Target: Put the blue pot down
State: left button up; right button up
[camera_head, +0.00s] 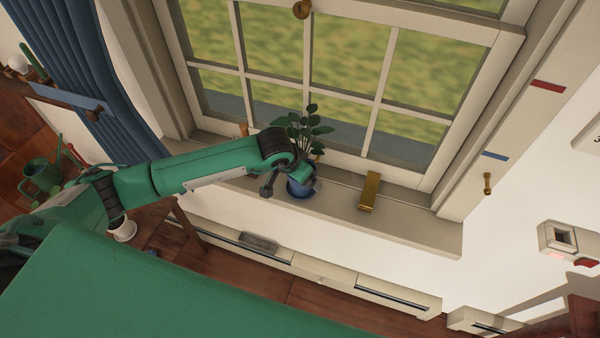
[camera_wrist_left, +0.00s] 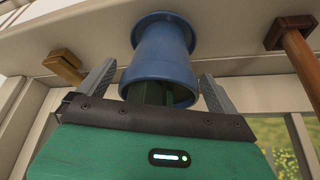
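The blue pot (camera_head: 299,189) holds a leafy green plant (camera_head: 303,130) and stands upright on the window sill (camera_head: 340,212). In the left wrist view, the pot (camera_wrist_left: 160,60) appears upside down, with its base against the sill. My left gripper (camera_head: 288,184) is at the pot. In the left wrist view its two fingers (camera_wrist_left: 158,88) are spread, one on each side of the pot, with a visible gap on both sides. My forearm hides part of the plant and pot in the head view. My right gripper is not in view.
A brass-coloured block (camera_head: 369,192) lies on the sill to the right of the pot. A wooden-handled item (camera_wrist_left: 296,50) is on the pot's other side. The window (camera_head: 330,75) is close behind. The sill's right end is clear.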

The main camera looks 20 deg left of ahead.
pick_arm(q)
jog(key=shift+r, duration=0.1)
jog(key=shift+r, duration=0.15)
jog(key=b+v, duration=0.4)
jog(key=v, duration=0.7)
jog(key=shift+s+r, duration=0.2)
jog(key=shift+r, duration=0.15)
